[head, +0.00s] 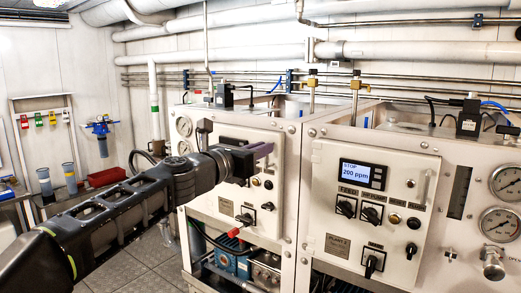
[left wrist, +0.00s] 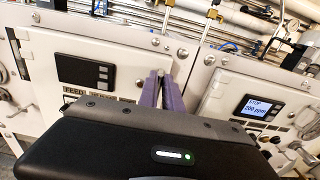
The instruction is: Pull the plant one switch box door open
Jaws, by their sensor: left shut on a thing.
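The plant one switch box door (head: 236,187) is the pale panel on the left-hand unit, with knobs and a small placard. It looks closed or nearly closed. In the left wrist view the door (left wrist: 43,61) shows its dark display. My left gripper (head: 267,150) is at the door's upper right, covering part of it. Its purple fingers (left wrist: 161,88) are shut on a part of the door near its right side. My right gripper is not in view.
A matching switch box panel (head: 370,158) with a lit "STOP 200 ppm" display is close on the right. Pressure gauges (head: 502,226) are beside it. Pipes and valves (head: 312,82) stand above the units. Grey floor (head: 140,277) is open at the lower left.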

